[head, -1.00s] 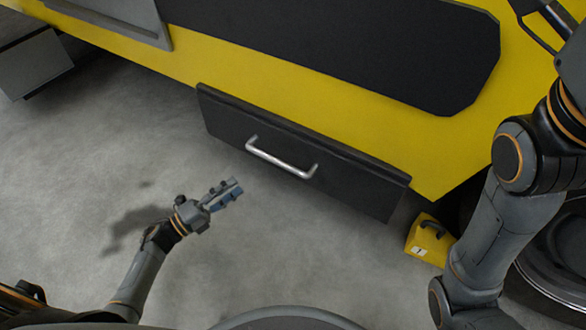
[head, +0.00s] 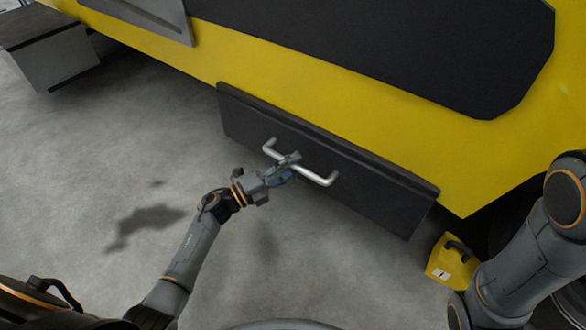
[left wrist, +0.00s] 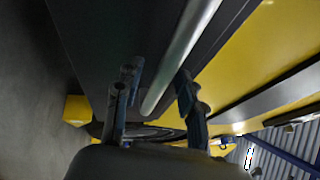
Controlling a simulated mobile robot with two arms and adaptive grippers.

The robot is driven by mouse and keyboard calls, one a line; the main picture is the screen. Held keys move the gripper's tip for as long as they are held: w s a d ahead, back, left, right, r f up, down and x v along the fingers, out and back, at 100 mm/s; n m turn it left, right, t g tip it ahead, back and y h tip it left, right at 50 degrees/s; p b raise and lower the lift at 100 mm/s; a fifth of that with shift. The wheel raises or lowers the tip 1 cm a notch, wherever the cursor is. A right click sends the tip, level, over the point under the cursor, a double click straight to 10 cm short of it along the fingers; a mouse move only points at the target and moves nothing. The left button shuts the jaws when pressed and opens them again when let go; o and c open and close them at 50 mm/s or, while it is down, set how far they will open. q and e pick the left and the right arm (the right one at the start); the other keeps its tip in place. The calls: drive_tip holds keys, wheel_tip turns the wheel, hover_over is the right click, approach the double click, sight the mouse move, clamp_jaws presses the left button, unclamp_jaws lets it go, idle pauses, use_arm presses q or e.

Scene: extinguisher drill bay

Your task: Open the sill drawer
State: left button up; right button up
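The sill drawer (head: 375,190) has a dark front panel low on the yellow body, and I see no clear gap behind it. Its silver bar handle (head: 318,179) stands out from the panel. My left gripper (head: 289,167) is at the middle of the handle. In the left wrist view the handle (left wrist: 183,60) runs between the two spread fingers of my left gripper (left wrist: 155,98), with space on the left finger's side. Contact with the right finger is unclear. Part of the handle is hidden behind the gripper in the head view. My right gripper is out of view.
A yellow wheel chock-like block (head: 452,262) lies on the floor right of the drawer. A grey box (head: 58,60) is at the upper left. My right arm is at the right edge. The grey floor (head: 130,150) before the drawer is clear.

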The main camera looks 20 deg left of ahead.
use_arm(q)
drive_tip(key=shift+w+d, duration=0.2)
drive_tip(key=shift+r, duration=0.1)
clamp_jaws()
drive_tip(key=shift+s, duration=0.15)
